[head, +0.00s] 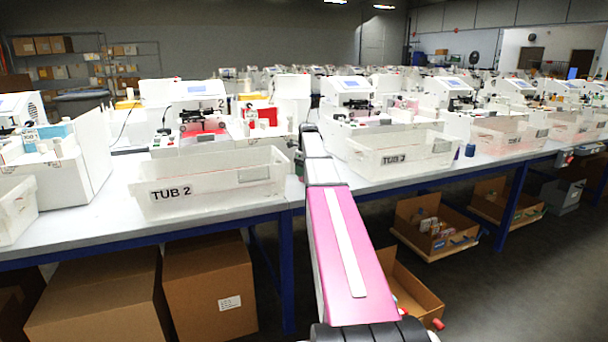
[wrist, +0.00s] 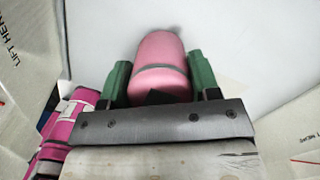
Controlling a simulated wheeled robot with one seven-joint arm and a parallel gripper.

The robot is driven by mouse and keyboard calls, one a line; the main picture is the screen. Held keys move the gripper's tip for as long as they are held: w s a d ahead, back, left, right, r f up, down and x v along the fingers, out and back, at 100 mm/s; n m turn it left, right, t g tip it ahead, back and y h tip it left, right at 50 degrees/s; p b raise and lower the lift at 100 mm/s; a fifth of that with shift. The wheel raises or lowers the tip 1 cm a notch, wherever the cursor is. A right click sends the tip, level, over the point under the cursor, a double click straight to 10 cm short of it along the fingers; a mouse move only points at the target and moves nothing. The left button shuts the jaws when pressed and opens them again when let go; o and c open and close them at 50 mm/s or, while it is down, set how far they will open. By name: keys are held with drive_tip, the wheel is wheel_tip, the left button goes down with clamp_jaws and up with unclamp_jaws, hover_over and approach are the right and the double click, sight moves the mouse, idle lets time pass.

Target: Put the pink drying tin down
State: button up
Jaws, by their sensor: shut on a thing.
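The pink drying tin (wrist: 159,50) shows in the wrist view as a rounded pink body with a dark band around it. It sits between the two green fingers of my gripper (wrist: 158,78), which is shut on it. A pale, flat surface (wrist: 240,35) lies behind the tin; I cannot tell whether the tin touches it. In the head view my arm reaches forward over the table between two tubs, and its own links hide the gripper and the tin.
White tubs marked TUB 2 stand left (head: 215,188) and right (head: 398,153) of my arm on the white table (head: 95,238). Pale walls lettered LIFT HERE flank the gripper in the wrist view. Machines (head: 200,100) stand behind the tubs; cardboard boxes (head: 210,285) are below.

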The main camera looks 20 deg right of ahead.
drive_tip(key=shift+f, duration=0.75)
drive_tip(key=o, duration=1)
drive_tip(key=shift+f, duration=0.15)
drive_tip(key=shift+c, duration=0.2)
drive_tip(key=r, duration=0.8)
drive_tip(key=s+d+r, duration=0.1)
drive_tip(key=r, duration=0.3)
drive_tip(key=shift+s+r, duration=0.1)
drive_tip(key=shift+r, duration=0.05)
